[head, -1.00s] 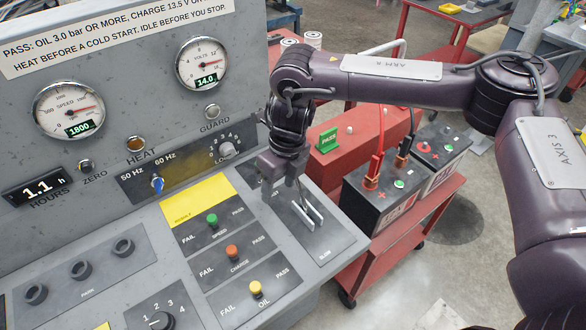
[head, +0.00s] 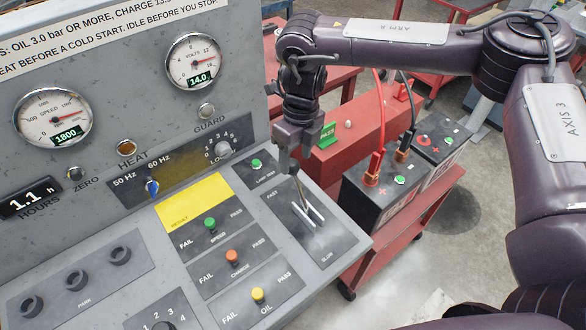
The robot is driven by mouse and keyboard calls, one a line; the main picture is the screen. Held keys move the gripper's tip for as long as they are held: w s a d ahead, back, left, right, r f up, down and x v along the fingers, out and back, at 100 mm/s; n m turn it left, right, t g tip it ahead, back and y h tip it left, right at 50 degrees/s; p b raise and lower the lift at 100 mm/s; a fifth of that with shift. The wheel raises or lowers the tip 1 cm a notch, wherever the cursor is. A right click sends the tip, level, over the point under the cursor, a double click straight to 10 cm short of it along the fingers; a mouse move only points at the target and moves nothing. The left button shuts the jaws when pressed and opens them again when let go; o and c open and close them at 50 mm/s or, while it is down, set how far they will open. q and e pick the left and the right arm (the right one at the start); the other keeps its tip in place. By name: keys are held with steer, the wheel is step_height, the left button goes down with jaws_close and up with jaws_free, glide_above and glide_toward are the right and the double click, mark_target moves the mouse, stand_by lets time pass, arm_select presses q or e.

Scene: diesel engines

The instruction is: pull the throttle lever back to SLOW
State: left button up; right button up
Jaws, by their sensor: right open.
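The throttle plate (head: 335,238) is a dark panel at the right of the sloping console, with FAST at its upper left and SLOW at its lower right. Two short pale bars (head: 312,218) stand out around its middle. A thin dark rod, apparently the throttle lever (head: 301,194), rises from them toward my right gripper. My right gripper (head: 288,167) is open, pointing down above the FAST side of the plate. Its fingers overlap the rod's top, so I cannot tell whether they touch it. My left gripper is out of view.
The speed gauge (head: 54,118) reads 1800. A green button (head: 256,163) is close to my gripper on the left, and three fail/pass switches are below. A red cart (head: 422,213) with two batteries stands right of the console.

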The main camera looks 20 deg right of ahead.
mark_target(294, 174)
steer(key=f, duration=0.1)
steer(key=f+p, duration=0.1)
steer(key=f, duration=0.3)
steer(key=shift+s+a+p, duration=0.2)
steer(key=shift+s+p, duration=0.15)
steer(key=shift+w+f, duration=0.1)
steer(key=shift+f, duration=0.4)
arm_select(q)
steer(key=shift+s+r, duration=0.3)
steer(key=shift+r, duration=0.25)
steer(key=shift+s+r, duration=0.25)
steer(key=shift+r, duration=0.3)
arm_select(e)
steer(key=shift+c, duration=0.4)
jaws_close()
